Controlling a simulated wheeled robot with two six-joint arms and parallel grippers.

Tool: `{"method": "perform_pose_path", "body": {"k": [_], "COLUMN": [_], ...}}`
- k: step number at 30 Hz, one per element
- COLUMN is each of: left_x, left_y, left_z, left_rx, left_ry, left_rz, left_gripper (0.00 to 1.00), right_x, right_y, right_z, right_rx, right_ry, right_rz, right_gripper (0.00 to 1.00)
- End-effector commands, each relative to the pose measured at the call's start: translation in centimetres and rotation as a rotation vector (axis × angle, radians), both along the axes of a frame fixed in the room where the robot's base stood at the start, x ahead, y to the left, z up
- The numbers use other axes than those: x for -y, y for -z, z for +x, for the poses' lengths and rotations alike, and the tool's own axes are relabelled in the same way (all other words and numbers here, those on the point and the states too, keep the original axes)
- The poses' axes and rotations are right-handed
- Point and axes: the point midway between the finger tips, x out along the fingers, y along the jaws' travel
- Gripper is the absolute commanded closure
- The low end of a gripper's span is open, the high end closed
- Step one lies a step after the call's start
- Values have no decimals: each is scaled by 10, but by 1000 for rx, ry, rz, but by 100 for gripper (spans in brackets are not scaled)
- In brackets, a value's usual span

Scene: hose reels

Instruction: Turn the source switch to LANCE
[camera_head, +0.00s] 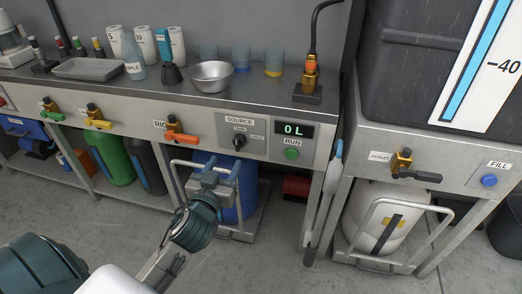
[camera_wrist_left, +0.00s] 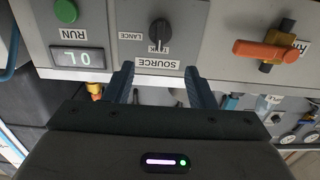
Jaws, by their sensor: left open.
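The source switch (camera_head: 239,142) is a black knob on the grey front panel, under a SOURCE label. In the left wrist view, which looks upside down, the knob (camera_wrist_left: 160,33) has its narrow end towards the TANK label. The LANCE label (camera_wrist_left: 130,37) stands to one side of it. My left gripper (camera_head: 213,174) is in front of the bench, below and slightly left of the switch in the head view. Its two fingers (camera_wrist_left: 160,82) are apart with nothing between them, and the knob lies beyond their tips, untouched. My right gripper is not in view.
A display (camera_head: 293,130) reading "0L" and a green RUN button (camera_head: 292,153) are right of the switch. An orange valve handle (camera_head: 182,137) is to its left. A blue container (camera_head: 240,190) stands below. A long wand (camera_head: 325,200) hangs by the bench's right end.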

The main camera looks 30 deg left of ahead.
Motion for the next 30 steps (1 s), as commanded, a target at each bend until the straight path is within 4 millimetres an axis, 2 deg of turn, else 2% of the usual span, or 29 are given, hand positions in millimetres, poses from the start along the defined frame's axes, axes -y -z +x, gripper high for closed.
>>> {"method": "perform_pose_path", "body": {"k": [5,12,18,24,30], "left_x": [-4,-14,-21,-24,-24], "left_y": [-4,-3,-2,-2,-2], "left_z": [18,61,90,102,103], "left_rx": [8,7,5,4,4], "left_ry": [0,0,0,1,1], "left_rz": [0,0,-1,-1,-1], "left_gripper": [49,49,49,49,49], "right_x": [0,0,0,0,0], "right_y": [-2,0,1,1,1], "right_z": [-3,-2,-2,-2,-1], "right_rx": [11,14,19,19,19], "right_ry": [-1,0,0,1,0], "right_rz": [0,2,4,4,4], "right_gripper": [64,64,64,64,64]}}
